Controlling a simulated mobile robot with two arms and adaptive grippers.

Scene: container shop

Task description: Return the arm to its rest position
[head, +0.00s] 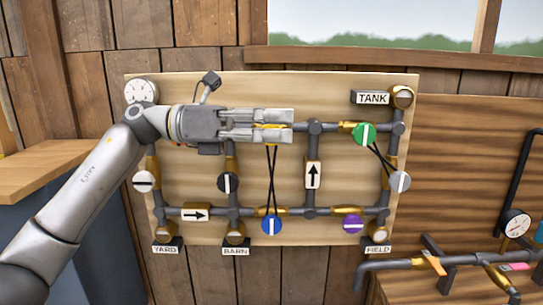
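My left arm comes in from the left, and its gripper (291,125) lies level in front of the upper pipe of the wooden pipe board (190,88). The two fingers point right, one above the other, with some gold valve showing between them. The frames do not show clearly whether the fingers are open or shut on anything. They hide part of the upper pipe and whatever sits at the top of the black crossed links (272,180). These links run down to a blue knob (271,225). My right gripper is not in view.
The board also carries a green knob (364,133), a purple knob (352,225), a black knob (228,183) and a white gauge (138,91). A wooden counter (45,167) stands at left. A bench with pipes and another gauge (516,223) is at lower right.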

